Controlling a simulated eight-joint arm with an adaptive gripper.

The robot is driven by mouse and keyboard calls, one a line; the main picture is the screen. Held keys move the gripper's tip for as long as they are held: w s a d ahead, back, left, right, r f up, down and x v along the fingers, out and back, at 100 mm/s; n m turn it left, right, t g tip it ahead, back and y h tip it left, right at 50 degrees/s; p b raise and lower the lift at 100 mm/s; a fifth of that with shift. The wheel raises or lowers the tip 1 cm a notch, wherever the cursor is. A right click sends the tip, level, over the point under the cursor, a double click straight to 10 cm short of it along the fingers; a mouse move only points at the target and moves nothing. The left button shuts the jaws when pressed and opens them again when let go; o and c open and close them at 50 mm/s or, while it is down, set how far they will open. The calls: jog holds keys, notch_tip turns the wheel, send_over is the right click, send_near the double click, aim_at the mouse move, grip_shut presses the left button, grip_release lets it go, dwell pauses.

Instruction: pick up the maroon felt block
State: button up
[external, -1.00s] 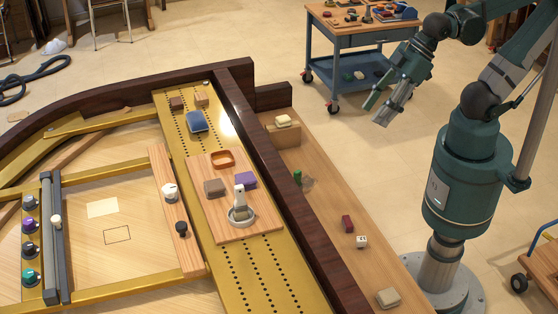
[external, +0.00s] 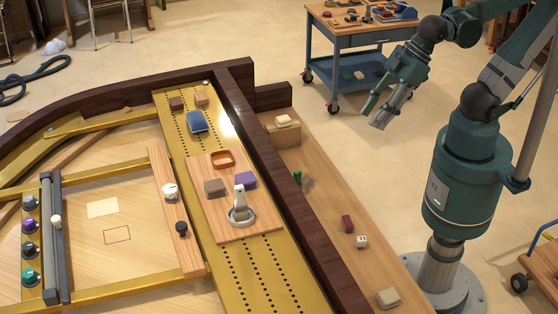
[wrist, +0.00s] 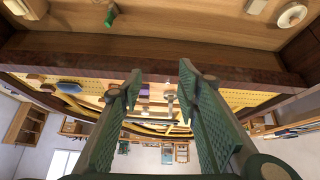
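The maroon felt block (external: 347,224) lies on the long wooden ledge in the external view, just behind a small white lettered cube (external: 361,241). I cannot make the maroon block out in the wrist view. My gripper (external: 376,112) hangs in the air to the right of the ledge's far part, well above and away from the block. In the wrist view my gripper (wrist: 160,70) has its two green fingers spread with nothing between them.
A dark wooden rim (external: 282,188) runs along the ledge's left side. The ledge also bears a beige block (external: 388,298), a green piece (external: 297,176) and a pale block on a wooden box (external: 283,120). A blue cart (external: 352,50) stands behind.

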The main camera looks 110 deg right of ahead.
jog(key=w+f+n+g+b, duration=0.45)
jog(key=f+n, duration=0.35)
jog(key=f, duration=0.7)
jog(key=n+g+b, duration=0.2)
jog(key=n, duration=0.5)
send_near(348, 222)
jog(key=shift+w+d+f, duration=0.15)
jog(key=shift+w+d, duration=0.05)
jog(key=shift+w, duration=0.05)
jog(key=shift+s+f, duration=0.1)
jog(key=shift+f, duration=0.5)
jog(key=shift+f, duration=0.1)
jog(key=shift+f+b, duration=0.6)
jog(key=shift+f, duration=0.55)
jog(key=shift+a+f+b, duration=0.15)
jog(key=shift+f+b, duration=0.95)
jog(key=shift+f, duration=1.5)
jog(key=c, duration=0.8)
